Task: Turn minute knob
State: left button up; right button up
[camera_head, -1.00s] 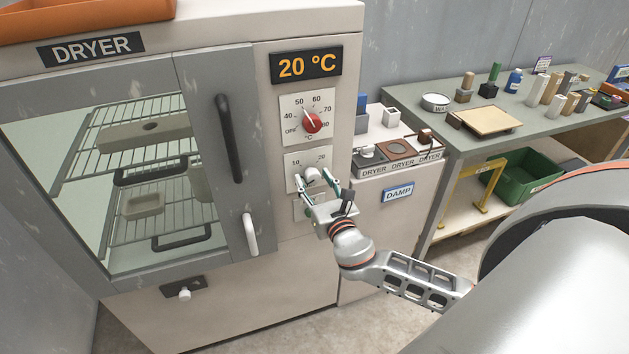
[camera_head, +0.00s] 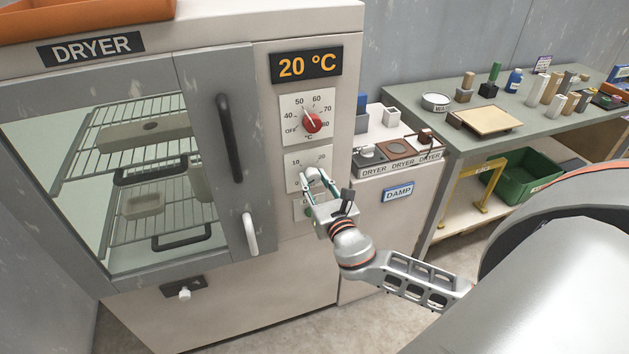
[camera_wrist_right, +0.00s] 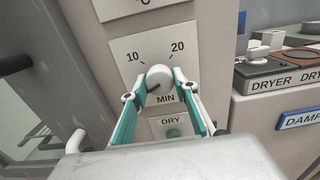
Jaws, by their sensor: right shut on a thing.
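The minute knob (camera_wrist_right: 159,77) is a round white knob on a pale dial plate (camera_wrist_right: 126,47) marked 10, 20 and MIN. A dark mark shows on its lower left in the right wrist view. It also shows on the dryer front in the head view (camera_head: 313,173), below the red temperature knob. My right gripper (camera_head: 317,182) is shut on it, with a teal-sided finger on either side in the right wrist view (camera_wrist_right: 160,91). The gripper partly covers the dial in the head view. My left gripper is out of view.
The dryer display (camera_head: 306,67) reads 20 °C. The red temperature knob (camera_head: 312,123) is above, and a green DRY button (camera_wrist_right: 173,132) is below. The door handle (camera_head: 229,138) and white latch (camera_head: 250,234) are to the left. A DAMP cabinet (camera_head: 385,225) stands at right.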

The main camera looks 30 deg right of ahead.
dwell(0.7)
jog(key=o, duration=1.1)
jog(key=shift+s, duration=0.15)
jog(key=v, duration=1.1)
jog(key=shift+s, duration=0.35)
